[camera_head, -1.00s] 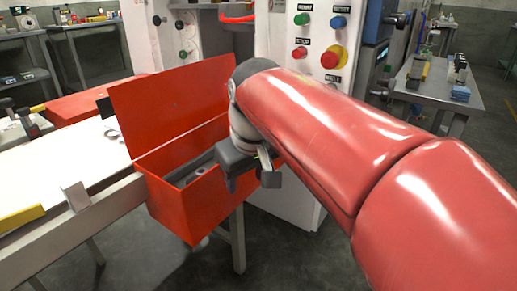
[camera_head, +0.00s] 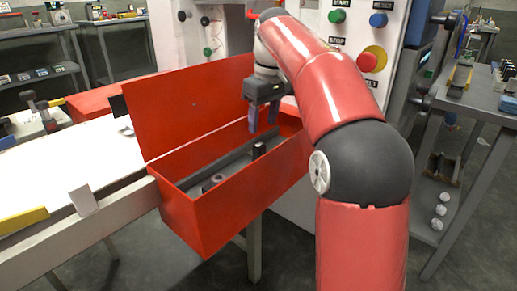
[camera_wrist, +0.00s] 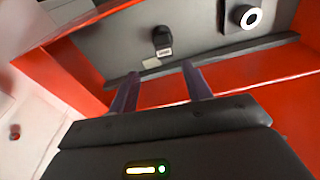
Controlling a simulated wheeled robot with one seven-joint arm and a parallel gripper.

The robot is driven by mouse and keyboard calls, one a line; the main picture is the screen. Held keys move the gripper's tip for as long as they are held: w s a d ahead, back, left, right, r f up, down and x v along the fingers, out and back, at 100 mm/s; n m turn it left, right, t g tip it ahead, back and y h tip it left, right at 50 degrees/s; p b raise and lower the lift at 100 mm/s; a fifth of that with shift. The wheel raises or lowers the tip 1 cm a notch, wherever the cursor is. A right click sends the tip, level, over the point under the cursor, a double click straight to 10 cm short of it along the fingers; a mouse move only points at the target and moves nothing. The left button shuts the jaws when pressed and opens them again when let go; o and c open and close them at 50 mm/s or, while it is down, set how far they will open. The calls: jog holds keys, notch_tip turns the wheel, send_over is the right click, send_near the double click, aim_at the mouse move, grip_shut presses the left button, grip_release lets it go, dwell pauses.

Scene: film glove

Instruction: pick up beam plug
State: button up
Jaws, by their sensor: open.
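Inside the open red toolbox (camera_head: 240,205) stand two small parts. One is a dark upright piece (camera_head: 258,150) with a pale label beside or on it, also in the wrist view (camera_wrist: 162,37). The other is a round grey piece with a hole (camera_head: 214,181), showing as a pale ring in the wrist view (camera_wrist: 249,17). I cannot tell which is the beam plug. My gripper (camera_head: 263,124) is open and empty, fingers pointing down above the box's far right part. In the wrist view its fingertips (camera_wrist: 160,70) are apart from both parts.
The raised red lid (camera_head: 185,110) stands behind the box on the left. A white-topped table (camera_head: 60,170) lies to the left, with a yellow item (camera_head: 22,221) at its edge. A machine panel with buttons (camera_head: 371,59) stands behind my arm.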

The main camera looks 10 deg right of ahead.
aim_at(260, 145)
jog(key=f, duration=0.2)
jog(key=f+b, duration=0.1)
jog(key=f, duration=0.2)
jog(key=f+b, duration=0.1)
jog(key=f, duration=0.1)
jog(key=shift+s+a+f, duration=0.1)
jog(key=shift+a+f, duration=0.15)
jog(key=shift+a, duration=0.15)
jog(key=c, duration=1)
jog(key=shift+c, duration=0.3)
jog(key=shift+r, duration=0.1)
